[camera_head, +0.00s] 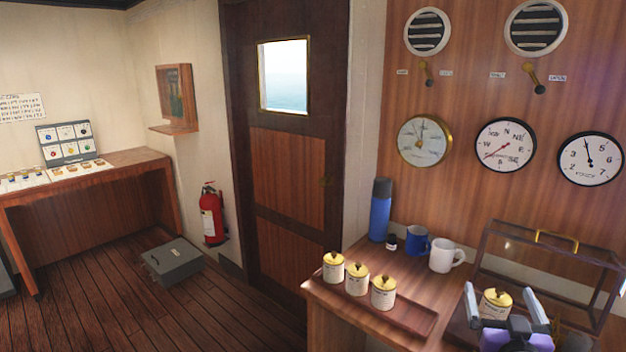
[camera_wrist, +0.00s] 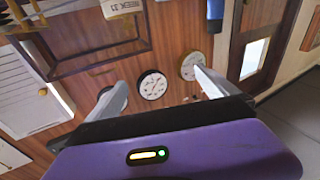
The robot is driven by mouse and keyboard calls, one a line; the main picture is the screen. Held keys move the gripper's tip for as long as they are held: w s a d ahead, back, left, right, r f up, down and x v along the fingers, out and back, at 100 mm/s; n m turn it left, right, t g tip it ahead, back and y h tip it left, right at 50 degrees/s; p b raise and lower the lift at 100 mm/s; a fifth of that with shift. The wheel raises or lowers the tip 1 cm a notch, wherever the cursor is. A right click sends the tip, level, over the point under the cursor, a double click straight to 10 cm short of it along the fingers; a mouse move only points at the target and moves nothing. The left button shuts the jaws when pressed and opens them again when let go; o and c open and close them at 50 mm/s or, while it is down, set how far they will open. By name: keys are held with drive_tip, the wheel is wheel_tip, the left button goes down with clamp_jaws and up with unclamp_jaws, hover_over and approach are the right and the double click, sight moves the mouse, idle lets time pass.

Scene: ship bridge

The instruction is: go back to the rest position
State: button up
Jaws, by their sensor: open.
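My gripper (camera_head: 500,290) is at the lower right of the head view, its two grey fingers spread. A cream jar with a yellow lid (camera_head: 495,304) shows between and beyond the fingers, in or at the glass case; the gripper hides part of it. In the wrist view the fingers (camera_wrist: 158,80) are apart with nothing between them. That view looks upside down at the wall dials, with part of a pale labelled object (camera_wrist: 121,7) at the top edge.
A wooden tray (camera_head: 407,318) with three yellow-lidded jars stands left of the gripper. Behind are a blue flask (camera_head: 380,210), a small dark bottle (camera_head: 392,242), a blue mug (camera_head: 417,243) and a white mug (camera_head: 446,256). The glass case's brass handle (camera_head: 556,238) is close. A grey case (camera_head: 172,262) lies on the floor.

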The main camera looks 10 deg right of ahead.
drive_tip(key=s+a+f+n+y, duration=0.1)
drive_tip(key=s+a+f+y, duration=0.1)
drive_tip(key=s+a, duration=0.7)
drive_tip(key=s+a+f+n+g+y, duration=0.1)
drive_tip(key=s+a, duration=0.7)
drive_tip(key=s, duration=1)
drive_tip(key=s+a+f+n+g+y, duration=0.1)
drive_tip(key=s+a+f+y, duration=0.3)
drive_tip(key=s+a, duration=0.5)
drive_tip(key=s+n+y, duration=0.1)
drive_tip(key=s, duration=0.4)
drive_tip(key=shift+s+a+f+n, duration=0.3)
drive_tip(key=shift+a+f, duration=0.05)
drive_tip(key=shift+f, duration=0.05)
drive_tip(key=shift+c, duration=0.3)
